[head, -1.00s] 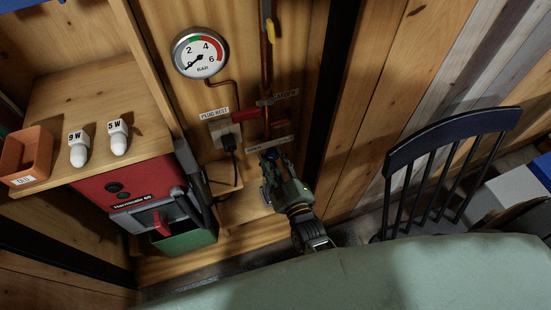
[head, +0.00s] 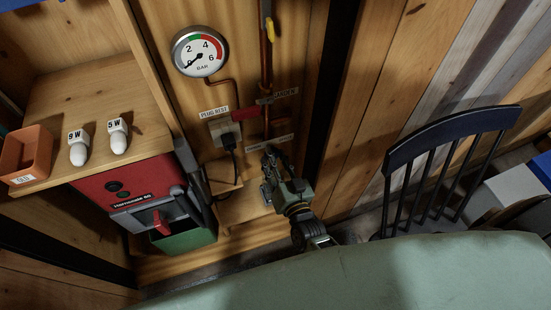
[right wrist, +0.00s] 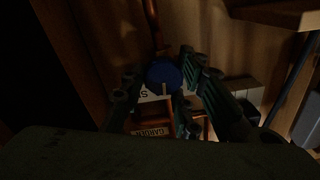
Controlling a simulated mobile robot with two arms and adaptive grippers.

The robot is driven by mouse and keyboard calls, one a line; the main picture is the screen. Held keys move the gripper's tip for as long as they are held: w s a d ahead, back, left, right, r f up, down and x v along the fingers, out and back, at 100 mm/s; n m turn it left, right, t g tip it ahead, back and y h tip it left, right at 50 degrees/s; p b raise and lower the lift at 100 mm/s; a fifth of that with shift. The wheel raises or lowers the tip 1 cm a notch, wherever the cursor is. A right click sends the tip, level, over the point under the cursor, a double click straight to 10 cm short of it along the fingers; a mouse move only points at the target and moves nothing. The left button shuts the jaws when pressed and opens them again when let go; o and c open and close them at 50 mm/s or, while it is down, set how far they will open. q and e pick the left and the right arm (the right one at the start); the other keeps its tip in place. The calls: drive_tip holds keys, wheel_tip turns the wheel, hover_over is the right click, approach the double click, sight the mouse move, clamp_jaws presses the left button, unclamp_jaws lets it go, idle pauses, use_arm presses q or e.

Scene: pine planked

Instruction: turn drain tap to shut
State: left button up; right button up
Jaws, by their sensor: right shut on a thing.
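A blue round tap knob (right wrist: 163,75) with a pale mark on it sits between the fingers of my right gripper in the right wrist view. My right gripper (head: 270,156) is shut on it, low on the plank wall under the copper pipe in the head view. There, the fingers hide most of the knob. A white label (head: 283,139) is just above the gripper, too small to read. My left gripper is not in view.
A red-handled valve (head: 246,113) labelled GARDEN is above the gripper, with a pressure gauge (head: 199,52) further up. A plug and socket (head: 226,132) and a red machine (head: 140,195) are left. A dark chair (head: 455,150) stands right. A green surface (head: 380,275) fills the front.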

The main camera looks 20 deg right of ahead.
drive_tip(key=m, duration=0.3)
drive_tip(key=m+b, duration=0.1)
drive_tip(key=m, duration=0.1)
drive_tip(key=shift+w+d+m, duration=0.15)
drive_tip(key=shift+d+m, duration=0.05)
drive_tip(key=shift+m, duration=0.2)
drive_tip(key=m+b, duration=0.1)
drive_tip(key=m, duration=0.3)
drive_tip(key=shift+f+m, duration=0.1)
drive_tip(key=shift+m, duration=0.3)
drive_tip(key=shift+a+m, duration=0.1)
drive_tip(key=shift+m, duration=0.2)
drive_tip(key=o, duration=1.1)
drive_tip(key=shift+f, duration=0.1)
